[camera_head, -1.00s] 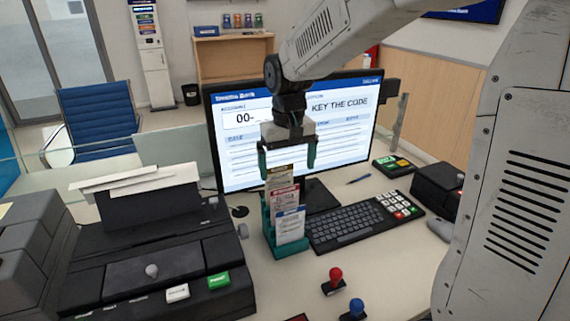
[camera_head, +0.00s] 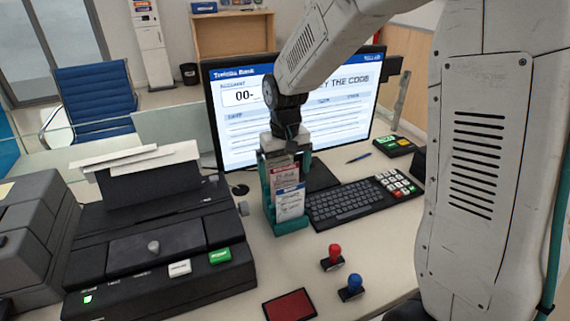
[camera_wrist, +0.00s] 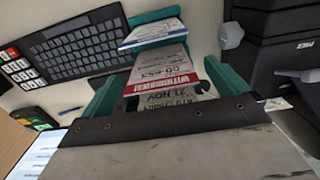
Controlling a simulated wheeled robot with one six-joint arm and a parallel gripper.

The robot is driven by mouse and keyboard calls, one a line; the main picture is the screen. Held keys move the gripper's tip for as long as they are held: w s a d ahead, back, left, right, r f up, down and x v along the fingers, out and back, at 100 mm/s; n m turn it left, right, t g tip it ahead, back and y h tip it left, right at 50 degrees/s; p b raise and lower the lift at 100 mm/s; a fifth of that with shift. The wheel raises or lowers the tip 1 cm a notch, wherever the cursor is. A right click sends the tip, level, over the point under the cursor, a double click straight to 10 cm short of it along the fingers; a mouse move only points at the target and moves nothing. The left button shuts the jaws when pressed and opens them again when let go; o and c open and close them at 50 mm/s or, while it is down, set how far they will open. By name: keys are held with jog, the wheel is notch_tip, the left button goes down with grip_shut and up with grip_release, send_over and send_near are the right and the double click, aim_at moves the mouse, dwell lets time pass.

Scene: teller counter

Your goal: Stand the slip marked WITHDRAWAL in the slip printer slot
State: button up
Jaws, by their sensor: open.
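The slip marked WITHDRAWAL (camera_wrist: 160,68) has a red band and stands between other slips in a green holder (camera_head: 290,226). It also shows in the head view (camera_head: 285,178). A blue-banded slip (camera_head: 290,203) stands in front of it and a greyish slip (camera_wrist: 168,106) behind it. My gripper (camera_head: 284,172) is open, pointing down at the top of the slips. Its green fingers (camera_wrist: 165,88) lie on either side of them. I cannot tell whether they touch any slip. A large black printer (camera_head: 190,221) with papers on top stands at left; its slot is not clear.
A monitor (camera_head: 235,135) stands close behind my gripper. A keyboard (camera_head: 345,203) lies right of the holder. A red stamp (camera_head: 333,255), a blue stamp (camera_head: 352,287) and a red pad (camera_head: 290,305) are in front. Bare counter lies between the holder and stamps.

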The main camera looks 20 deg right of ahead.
jog(key=c, duration=1)
jog(key=o, duration=0.4)
jog(key=shift+c, duration=1.5)
notch_tip(320, 180, up, 12)
jog(key=shift+f, duration=0.2)
